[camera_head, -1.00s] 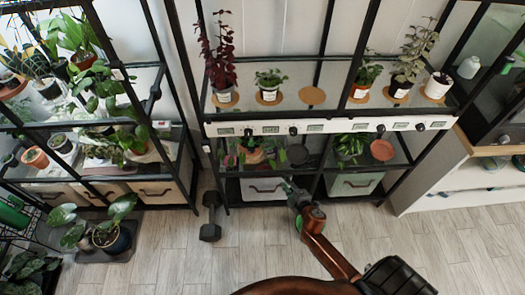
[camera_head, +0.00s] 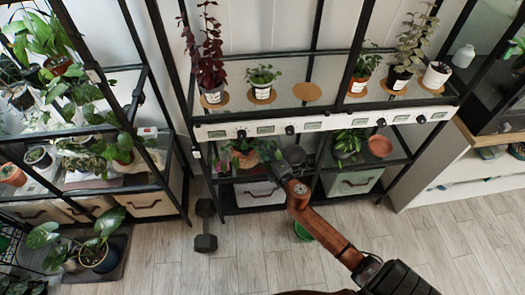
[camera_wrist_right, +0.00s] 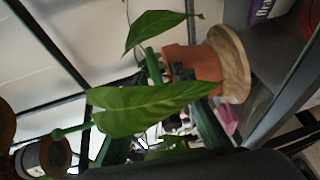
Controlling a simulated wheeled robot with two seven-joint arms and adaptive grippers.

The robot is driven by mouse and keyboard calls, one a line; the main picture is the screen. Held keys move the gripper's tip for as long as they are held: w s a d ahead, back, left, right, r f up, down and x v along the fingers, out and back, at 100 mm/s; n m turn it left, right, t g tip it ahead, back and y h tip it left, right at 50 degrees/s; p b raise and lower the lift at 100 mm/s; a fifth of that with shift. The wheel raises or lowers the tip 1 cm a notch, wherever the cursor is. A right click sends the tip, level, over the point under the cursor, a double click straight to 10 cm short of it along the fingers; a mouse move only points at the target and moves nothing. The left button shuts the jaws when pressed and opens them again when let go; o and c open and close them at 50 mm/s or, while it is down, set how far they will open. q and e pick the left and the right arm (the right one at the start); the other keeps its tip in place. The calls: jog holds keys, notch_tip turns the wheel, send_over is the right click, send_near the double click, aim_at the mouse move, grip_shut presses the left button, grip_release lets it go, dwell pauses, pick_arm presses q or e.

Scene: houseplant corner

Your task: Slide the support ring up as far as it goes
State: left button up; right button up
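A leafy plant in a terracotta pot (camera_head: 243,161) stands on the lower middle shelf. In the right wrist view the terracotta pot (camera_wrist_right: 192,66) sits on a round wooden saucer (camera_wrist_right: 234,65), with large leaves (camera_wrist_right: 150,105) in front of it. A green upright piece (camera_wrist_right: 152,66) shows by the pot; I cannot tell whether it belongs to the support. The support ring is not clearly seen, perhaps hidden by leaves. My right gripper (camera_head: 274,153) is just right of this plant. In its wrist view its dark green fingers (camera_wrist_right: 155,128) stand apart, partly behind a leaf. My left gripper is out of view.
A glass shelf with a white front rail (camera_head: 310,125) and several pots lies above the gripper.

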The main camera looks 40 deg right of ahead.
jog(key=shift+c, duration=0.3)
grip_shut()
dwell(0.5)
